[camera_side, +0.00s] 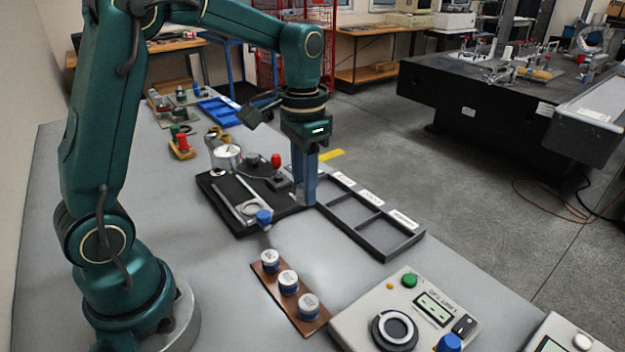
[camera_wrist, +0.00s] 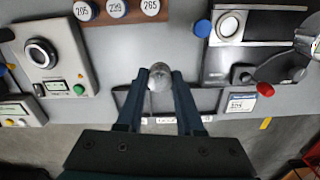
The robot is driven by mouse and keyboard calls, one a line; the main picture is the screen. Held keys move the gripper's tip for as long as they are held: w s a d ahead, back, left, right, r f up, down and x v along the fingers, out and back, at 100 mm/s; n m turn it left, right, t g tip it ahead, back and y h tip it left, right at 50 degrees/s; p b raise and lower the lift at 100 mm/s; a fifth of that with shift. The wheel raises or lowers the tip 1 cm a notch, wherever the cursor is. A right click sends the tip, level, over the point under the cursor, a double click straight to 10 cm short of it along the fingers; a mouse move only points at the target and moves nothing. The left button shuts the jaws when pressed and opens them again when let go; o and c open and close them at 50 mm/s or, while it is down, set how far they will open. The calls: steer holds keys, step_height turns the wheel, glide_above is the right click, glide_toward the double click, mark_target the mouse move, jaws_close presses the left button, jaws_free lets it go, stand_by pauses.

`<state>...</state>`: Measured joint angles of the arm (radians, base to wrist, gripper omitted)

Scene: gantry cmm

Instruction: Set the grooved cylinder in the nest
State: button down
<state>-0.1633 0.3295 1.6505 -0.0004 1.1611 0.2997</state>
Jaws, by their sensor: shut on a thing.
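My gripper (camera_wrist: 159,77) is shut on a shiny metal cylinder (camera_wrist: 158,80), its round top showing between the fingertips in the wrist view. In the side view my gripper (camera_side: 304,190) points straight down by the right edge of the black fixture plate, and the fingers mostly hide the cylinder; its groove cannot be made out. A pale ring on the fixture, which looks like the nest (camera_side: 249,209), is to the left of my gripper; it also shows in the wrist view (camera_wrist: 229,25), up and right of the held cylinder. The ring looks empty.
A black compartment tray (camera_side: 398,247) lies right of my gripper. The fixture plate (camera_side: 232,228) carries a dial gauge (camera_side: 228,156), a red knob (camera_side: 276,160) and a blue knob (camera_side: 264,216). A brown rack (camera_side: 264,279) of white-topped gauges and a control box (camera_side: 365,312) stand nearer.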

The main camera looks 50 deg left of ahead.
steer(key=s+a+n, duration=0.5)
steer(key=a+n, duration=0.1)
steer(key=a, duration=0.6)
glide_above(252, 210)
steer(key=shift+a+f, duration=0.1)
steer(key=shift+f, duration=2.95)
steer(key=shift+f, duration=0.7)
steer(key=shift+c, duration=0.6)
jaws_free()
steer(key=shift+r, duration=0.1)
step_height(252, 210, up, 7)
steer(key=shift+w, duration=0.1)
